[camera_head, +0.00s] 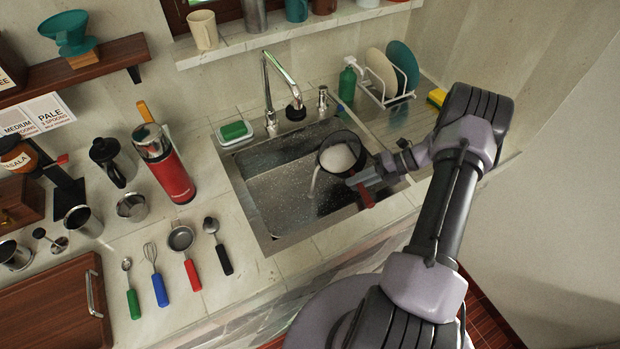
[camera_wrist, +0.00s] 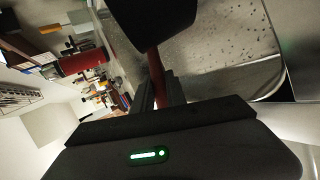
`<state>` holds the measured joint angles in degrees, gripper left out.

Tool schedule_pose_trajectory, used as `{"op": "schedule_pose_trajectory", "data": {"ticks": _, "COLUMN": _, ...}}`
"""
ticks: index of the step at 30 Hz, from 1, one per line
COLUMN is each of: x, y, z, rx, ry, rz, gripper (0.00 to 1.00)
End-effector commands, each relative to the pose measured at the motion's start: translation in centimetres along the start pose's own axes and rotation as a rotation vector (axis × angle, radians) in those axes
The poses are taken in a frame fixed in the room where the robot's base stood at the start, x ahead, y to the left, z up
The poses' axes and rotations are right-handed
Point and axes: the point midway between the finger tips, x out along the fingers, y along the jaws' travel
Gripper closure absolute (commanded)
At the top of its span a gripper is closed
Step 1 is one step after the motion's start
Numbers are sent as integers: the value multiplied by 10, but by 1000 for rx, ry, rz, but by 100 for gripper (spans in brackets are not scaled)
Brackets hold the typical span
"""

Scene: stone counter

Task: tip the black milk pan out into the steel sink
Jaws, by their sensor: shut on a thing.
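The black milk pan (camera_head: 330,139) is held over the right side of the steel sink (camera_head: 262,208) in the head view. It is tilted, with white liquid (camera_head: 338,158) in it, and a white stream (camera_head: 314,182) runs from its left edge down towards the basin. My gripper (camera_head: 358,181) is shut on the pan's red handle (camera_head: 366,196). In the wrist view the dark pan (camera_wrist: 150,22) and its red handle (camera_wrist: 157,75) show ahead of my gripper (camera_wrist: 160,100). The basin has droplets or specks on it.
A steel tap (camera_head: 283,75) stands behind the sink. A green sponge dish (camera_head: 235,131) is at its back left corner. A dish rack (camera_head: 385,85) with plates stands back right.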

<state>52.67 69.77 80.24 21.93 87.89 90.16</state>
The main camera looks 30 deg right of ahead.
Motion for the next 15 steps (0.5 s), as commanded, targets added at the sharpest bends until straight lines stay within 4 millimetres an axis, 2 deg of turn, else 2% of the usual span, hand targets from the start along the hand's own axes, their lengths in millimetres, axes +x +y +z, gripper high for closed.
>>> {"op": "schedule_pose_trajectory", "data": {"ticks": 15, "x": 4, "y": 0, "z": 0, "rx": -6, "ry": -4, "rz": -20, "gripper": 100}}
